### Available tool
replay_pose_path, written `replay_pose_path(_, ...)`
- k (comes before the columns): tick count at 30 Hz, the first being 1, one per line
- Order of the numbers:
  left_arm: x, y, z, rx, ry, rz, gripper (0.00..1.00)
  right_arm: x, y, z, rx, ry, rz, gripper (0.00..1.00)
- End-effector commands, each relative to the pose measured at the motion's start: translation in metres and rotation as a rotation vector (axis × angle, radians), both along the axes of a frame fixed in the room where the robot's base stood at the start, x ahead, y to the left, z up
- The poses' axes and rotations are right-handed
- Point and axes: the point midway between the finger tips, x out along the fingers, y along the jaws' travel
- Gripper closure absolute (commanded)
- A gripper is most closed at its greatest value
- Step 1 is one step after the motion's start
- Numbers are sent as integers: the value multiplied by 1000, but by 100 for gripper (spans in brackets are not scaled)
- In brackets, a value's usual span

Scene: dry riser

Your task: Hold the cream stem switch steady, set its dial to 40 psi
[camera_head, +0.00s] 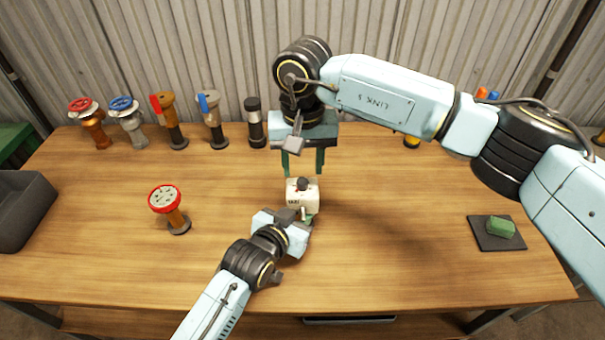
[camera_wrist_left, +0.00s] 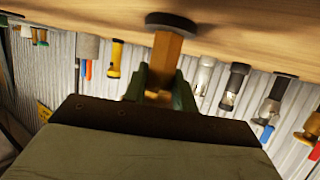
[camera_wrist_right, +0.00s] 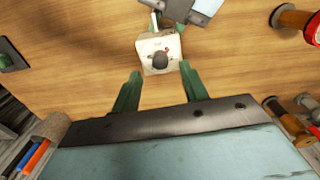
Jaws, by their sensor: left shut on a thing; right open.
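The cream stem switch (camera_head: 298,202) stands upright near the middle of the bench, with a dark dial knob (camera_wrist_right: 160,60) on its top face. Small red and dark marks lie around the knob, too small to read. My left gripper (camera_head: 306,217) reaches in from the front, low beside the cream head. In the left wrist view its green fingers are shut on the switch's brass-coloured stem (camera_wrist_left: 165,55), above a dark round base (camera_wrist_left: 171,22). My right gripper (camera_wrist_right: 160,82) points down over the switch, its fingers open and apart, short of the knob and not touching it.
A red-wheeled valve (camera_head: 165,199) stands to the left. Several valves, such as a blue-wheeled one (camera_head: 124,106), line the back by the corrugated wall. A grey bin (camera_head: 22,210) is at far left; a dark pad (camera_head: 483,236) with a green block (camera_head: 500,227) is at right. Bench between is clear.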

Motion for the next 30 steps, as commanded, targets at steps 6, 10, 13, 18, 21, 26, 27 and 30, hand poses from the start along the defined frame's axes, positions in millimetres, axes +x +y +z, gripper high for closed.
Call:
replay_pose_path(6,0,0,0,0,1,0,100,0,0,-29,0,0,1,56)
replay_pose_path(10,0,0,0,0,1,0,100,0,0,-35,0,0,1,56)
replay_pose_path(13,0,0,0,0,1,0,100,0,0,-36,0,-1,1,56)
replay_pose_path(18,0,0,0,0,1,0,100,0,0,-36,0,-1,1,56)
replay_pose_path(21,0,0,0,0,1,0,100,0,0,-36,0,-1,1,69)
replay_pose_path(26,0,0,0,0,1,0,100,0,0,-35,0,-1,0,90)
replay_pose_path(27,0,0,0,0,1,0,100,0,0,-35,0,-1,0,95)
replay_pose_path(30,0,0,0,0,1,0,100,0,0,-35,0,-1,0,100)
